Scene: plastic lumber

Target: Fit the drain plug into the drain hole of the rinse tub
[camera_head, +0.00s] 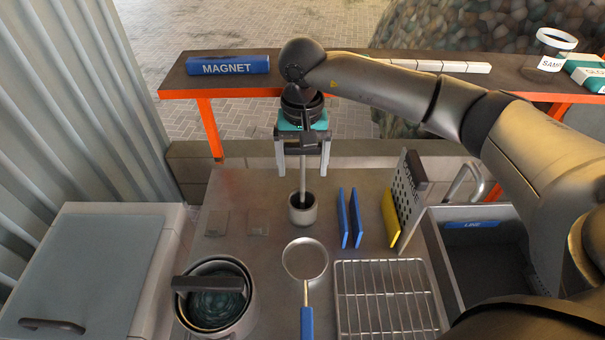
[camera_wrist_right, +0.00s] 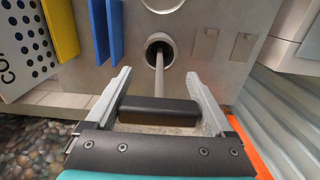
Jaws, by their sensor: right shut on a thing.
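My right gripper (camera_head: 303,150) points down over the steel bench, its fingers on either side of a black crossbar. In the right wrist view the gripper (camera_wrist_right: 160,105) is shut on that black handle (camera_wrist_right: 150,112). A thin pale rod (camera_head: 303,177) runs from the handle down into a small grey cup (camera_head: 303,214); its lower end is hidden there, so I cannot confirm that it is the drain plug. A dark grey tub (camera_head: 480,262), likely the rinse tub, stands at the right with a blue label. No drain hole shows; my right arm covers part of the tub. My left gripper is not in view.
Blue plates (camera_head: 349,218), a yellow plate (camera_head: 390,217) and a perforated panel (camera_head: 408,195) stand between cup and tub. A wire rack (camera_head: 385,298), a round strainer (camera_head: 304,259) and a pot (camera_head: 243,318) lie nearer. A tap (camera_head: 465,181) rises behind the tub.

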